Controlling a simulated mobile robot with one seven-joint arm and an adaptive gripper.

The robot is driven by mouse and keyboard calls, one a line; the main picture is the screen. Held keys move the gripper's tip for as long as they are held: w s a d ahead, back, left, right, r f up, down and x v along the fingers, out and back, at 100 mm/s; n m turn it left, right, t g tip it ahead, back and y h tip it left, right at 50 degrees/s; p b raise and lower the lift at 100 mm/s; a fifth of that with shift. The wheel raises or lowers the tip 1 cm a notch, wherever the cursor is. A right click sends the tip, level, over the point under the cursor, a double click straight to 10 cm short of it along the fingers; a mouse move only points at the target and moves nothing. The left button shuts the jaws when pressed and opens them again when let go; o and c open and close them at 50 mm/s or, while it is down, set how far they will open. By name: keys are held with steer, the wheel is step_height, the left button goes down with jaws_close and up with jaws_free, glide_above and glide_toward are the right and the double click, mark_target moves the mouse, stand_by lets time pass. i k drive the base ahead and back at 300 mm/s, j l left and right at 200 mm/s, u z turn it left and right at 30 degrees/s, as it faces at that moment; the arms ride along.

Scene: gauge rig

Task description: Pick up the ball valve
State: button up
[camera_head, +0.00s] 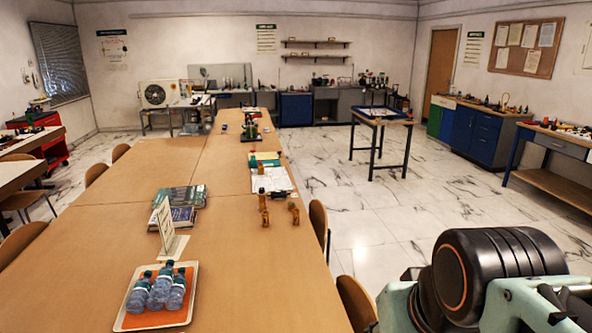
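Several small brass-coloured fittings stand near the right edge of the long wooden table. One brass fitting (294,214) is closest to the edge, and another brass fitting (263,199) stands just left of it. They are too small to tell which is the ball valve. My arm shows at the lower right, off the table's right side. My gripper's fingers are not in view.
The long table (90,265) also bears a tray (190,317) of water bottles, a sign stand (166,232), books (180,196) and papers (270,181). Chairs (357,300) line its right side. Marble floor (400,205) lies clear to the right.

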mark_target(260, 169)
steer(key=l+z, duration=0.15)
steer(key=z, duration=0.3)
steer(key=l+z, duration=0.15)
steer(key=z, duration=0.3)
steer(key=i+l+z, duration=0.1)
steer(key=l, duration=0.3)
steer(key=i+l+z, duration=0.1)
steer(key=l, duration=0.3)
steer(key=i+l, duration=0.65)
steer(key=i+l+u, duration=0.25)
steer(key=i, duration=0.2)
steer(key=i+l+u, duration=0.25)
steer(key=i, duration=0.2)
steer(key=i+j+u, duration=0.1)
steer(key=i+u, duration=0.25)
steer(key=i, duration=0.15)
steer(key=i+l+u, duration=0.1)
steer(key=i+u, duration=0.5)
steer(key=i, duration=2.35)
steer(key=i+u, duration=0.2)
steer(key=i, duration=0.35)
steer(key=i+l+u, duration=0.25)
steer(key=i, duration=0.3)
